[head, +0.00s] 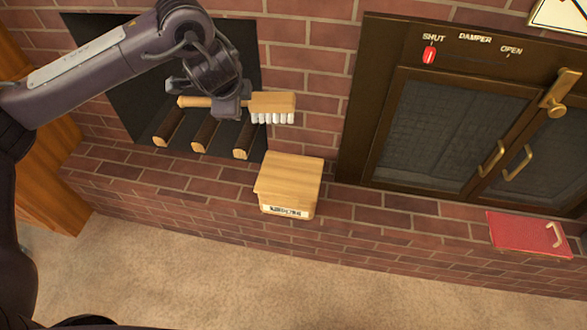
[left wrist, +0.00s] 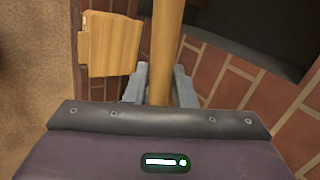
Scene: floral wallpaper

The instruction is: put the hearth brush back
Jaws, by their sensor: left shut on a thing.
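The hearth brush (head: 272,104) has a wooden head with white bristles pointing down and a light wooden handle reaching left. My left gripper (head: 232,106) is shut on the handle, and holds the brush in the air in front of the niche's right edge. In the left wrist view the handle (left wrist: 167,45) runs between the two fingers (left wrist: 160,88). My right gripper is not in view.
A wooden box (head: 288,177) with a label stands on the brick ledge (head: 380,205), below the brush. Logs (head: 205,133) lie in the dark niche at left. A fireplace with glass doors (head: 435,137), a red damper knob (head: 429,55) at SHUT and a red handled thing (head: 515,233) are at right.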

